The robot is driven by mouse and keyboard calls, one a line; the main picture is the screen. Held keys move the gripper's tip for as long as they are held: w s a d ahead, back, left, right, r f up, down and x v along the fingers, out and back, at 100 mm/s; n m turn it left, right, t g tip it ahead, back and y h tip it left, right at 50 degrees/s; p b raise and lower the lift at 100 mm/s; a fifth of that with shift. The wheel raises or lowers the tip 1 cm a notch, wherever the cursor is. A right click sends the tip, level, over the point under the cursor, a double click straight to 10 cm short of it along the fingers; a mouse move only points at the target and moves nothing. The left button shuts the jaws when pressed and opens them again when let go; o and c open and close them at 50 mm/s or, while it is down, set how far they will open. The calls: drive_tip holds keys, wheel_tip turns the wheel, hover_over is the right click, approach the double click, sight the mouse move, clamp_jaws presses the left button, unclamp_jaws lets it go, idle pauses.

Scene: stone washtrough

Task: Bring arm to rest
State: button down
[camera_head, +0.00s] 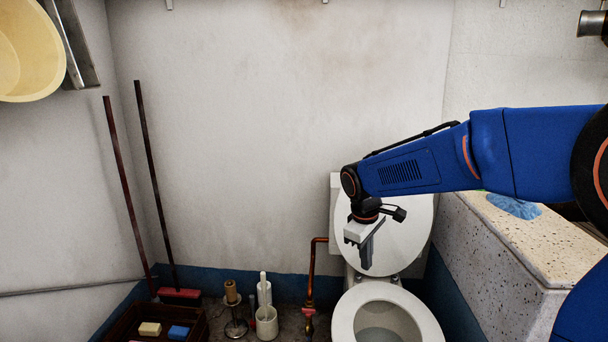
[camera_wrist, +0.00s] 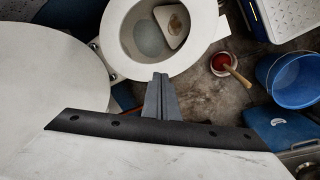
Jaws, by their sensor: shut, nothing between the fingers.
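My blue arm reaches in from the right in the head view. My gripper (camera_head: 367,258) hangs from its end, pointing down in front of the raised white toilet lid (camera_head: 410,235). Its grey fingers are together with nothing between them. In the wrist view the shut fingers (camera_wrist: 161,82) show over the near edge of the toilet bowl (camera_wrist: 117,30). I cannot tell how far above the bowl they are. A pale piece with a brown stain (camera_wrist: 172,24) shows within the bowl's opening in the wrist view.
The speckled stone trough (camera_head: 500,240) stands right, with a blue cloth (camera_head: 513,206) on top. A toilet brush holder (camera_head: 267,325), copper pipe (camera_head: 310,280) and crate (camera_head: 190,338) are left of the toilet. A blue bucket (camera_wrist: 290,82) and red-filled pot (camera_wrist: 219,66) show in the wrist view.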

drive_tip(key=s+d+r+m+t+y, duration=0.1)
drive_tip(key=s+d+r+m, duration=0.1)
drive_tip(key=s+d, duration=0.35)
drive_tip(key=s+d+r+m, duration=0.3)
drive_tip(key=s, duration=0.6)
drive_tip(key=s+d+f+m+t, duration=0.1)
drive_tip(key=s+m, duration=0.1)
drive_tip(key=s, duration=0.5)
drive_tip(key=s+d+f+m+t, duration=0.1)
drive_tip(key=s+d+f+m, duration=0.1)
drive_tip(key=s, duration=0.6)
drive_tip(key=shift+s+d+f+m+y, duration=0.2)
drive_tip(key=shift+d+m+y, duration=0.1)
drive_tip(key=shift+m, duration=0.1)
idle(0.6)
